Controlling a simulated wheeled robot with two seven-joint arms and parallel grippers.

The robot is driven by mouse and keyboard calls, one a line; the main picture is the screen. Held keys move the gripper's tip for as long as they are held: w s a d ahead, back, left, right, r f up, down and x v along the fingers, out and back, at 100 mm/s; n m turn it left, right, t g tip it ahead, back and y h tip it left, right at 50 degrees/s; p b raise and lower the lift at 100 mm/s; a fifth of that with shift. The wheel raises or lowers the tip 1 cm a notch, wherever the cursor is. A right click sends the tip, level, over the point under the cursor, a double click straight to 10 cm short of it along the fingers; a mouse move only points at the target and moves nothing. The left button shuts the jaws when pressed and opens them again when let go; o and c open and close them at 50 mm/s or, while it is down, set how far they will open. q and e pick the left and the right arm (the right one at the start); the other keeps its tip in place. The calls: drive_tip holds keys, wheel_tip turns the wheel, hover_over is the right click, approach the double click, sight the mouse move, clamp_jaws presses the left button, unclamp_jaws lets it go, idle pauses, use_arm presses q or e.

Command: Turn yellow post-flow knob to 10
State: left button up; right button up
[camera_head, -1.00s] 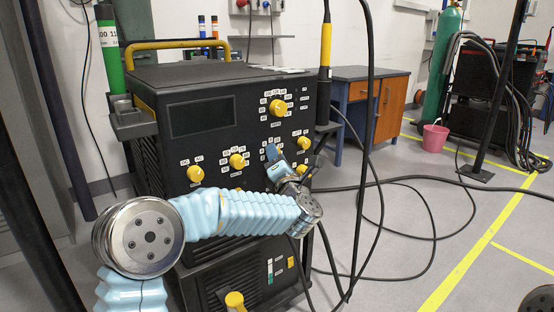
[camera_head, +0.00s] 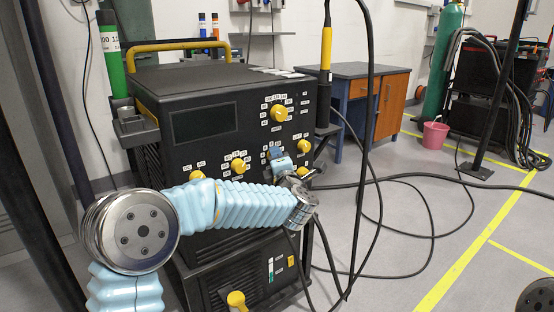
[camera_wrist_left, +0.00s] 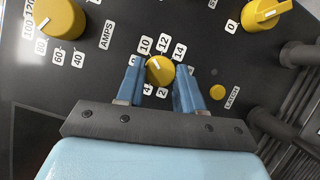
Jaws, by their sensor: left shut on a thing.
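The yellow post-flow knob (camera_wrist_left: 160,70) sits between the two blue fingers of my left gripper (camera_wrist_left: 159,88) in the left wrist view. The fingers are shut on its sides. A light pointer line on the knob points up and left, toward the side of the 10 label (camera_wrist_left: 145,44); the exact reading is hard to tell. Labels 12 and 14 are to the right of 10, and 4 and 2 are below. In the head view, my left gripper (camera_head: 281,163) is at the front panel and hides this knob. My right gripper is not in view.
The black machine (camera_head: 205,152) carries other yellow knobs, including a large top one (camera_head: 279,113) and one right of my gripper (camera_head: 304,146). The AMPS knob (camera_wrist_left: 61,17) is up left in the wrist view. Black cables (camera_head: 375,190) hang at the right.

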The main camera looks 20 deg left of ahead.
use_arm(q)
drive_tip(key=shift+f, duration=0.1)
drive_tip(key=o, duration=1)
drive_tip(key=shift+o, duration=0.2)
drive_tip(key=b+v, duration=0.1)
drive_tip(key=v, duration=1.2)
drive_tip(key=shift+s+d+b, duration=0.2)
drive_tip(key=shift+s+b, duration=0.1)
drive_tip(key=shift+s, duration=0.05)
